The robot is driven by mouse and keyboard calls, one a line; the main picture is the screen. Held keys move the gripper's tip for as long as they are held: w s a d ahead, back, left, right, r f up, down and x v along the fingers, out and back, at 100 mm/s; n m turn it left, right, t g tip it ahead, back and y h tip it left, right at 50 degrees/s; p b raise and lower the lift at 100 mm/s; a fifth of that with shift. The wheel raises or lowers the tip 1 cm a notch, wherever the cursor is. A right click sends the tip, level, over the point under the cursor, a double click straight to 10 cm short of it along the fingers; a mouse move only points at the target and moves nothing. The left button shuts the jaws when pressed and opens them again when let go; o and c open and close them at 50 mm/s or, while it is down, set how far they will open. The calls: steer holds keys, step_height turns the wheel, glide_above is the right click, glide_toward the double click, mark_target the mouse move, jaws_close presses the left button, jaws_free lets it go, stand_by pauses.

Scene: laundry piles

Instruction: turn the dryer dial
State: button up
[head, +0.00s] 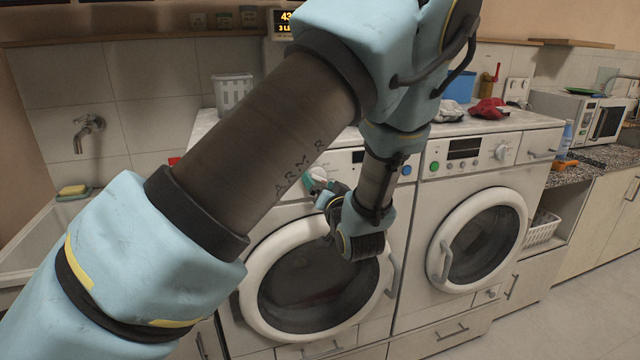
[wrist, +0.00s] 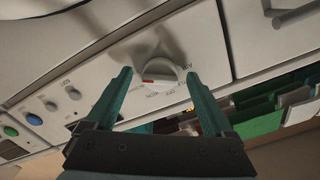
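A round white dial (head: 318,177) is on the front panel of the left front-loading machine (head: 290,335). In the wrist view the dial (wrist: 158,71) has a raised grip, a red mark towards the left and small lettering around it. My gripper (head: 317,183) is at this dial, with its teal fingers partly hidden by my wrist in the head view. In the wrist view my gripper (wrist: 158,75) is open, with one fingertip on each side of the dial. A gap shows between the fingers and the knob; I see no clear contact.
A second front-loading machine (head: 425,288) with its own dial (head: 501,152) stands to the right. A white basket (head: 232,92) and a red cloth (head: 488,108) lie on the worktop. Blue (wrist: 10,131) and green (wrist: 34,119) buttons sit along the panel.

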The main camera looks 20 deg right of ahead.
steer(key=shift+s, duration=0.15)
steer(key=s+a+b, duration=0.1)
steer(key=s+b, duration=0.2)
steer(key=s, duration=0.7)
steer(key=shift+s+a+b, duration=0.2)
steer(key=shift+s+b, duration=0.05)
steer(key=shift+b, duration=0.1)
steer(key=w+a+f+n+g, duration=0.3)
steer(key=w+a+f+g, duration=0.3)
steer(key=w+a+g, duration=0.35)
steer(key=s+a+n+g+y, duration=0.1)
steer(key=s+a+g, duration=0.2)
steer(key=a, duration=1)
steer(key=s+a+n+g+y, duration=0.1)
steer(key=s+a, duration=0.5)
steer(key=a, duration=0.6)
steer(key=n+g, duration=0.1)
steer(key=g, duration=0.1)
steer(key=shift+s+a+r+g, duration=0.25)
steer(key=shift+s+a+g, duration=0.1)
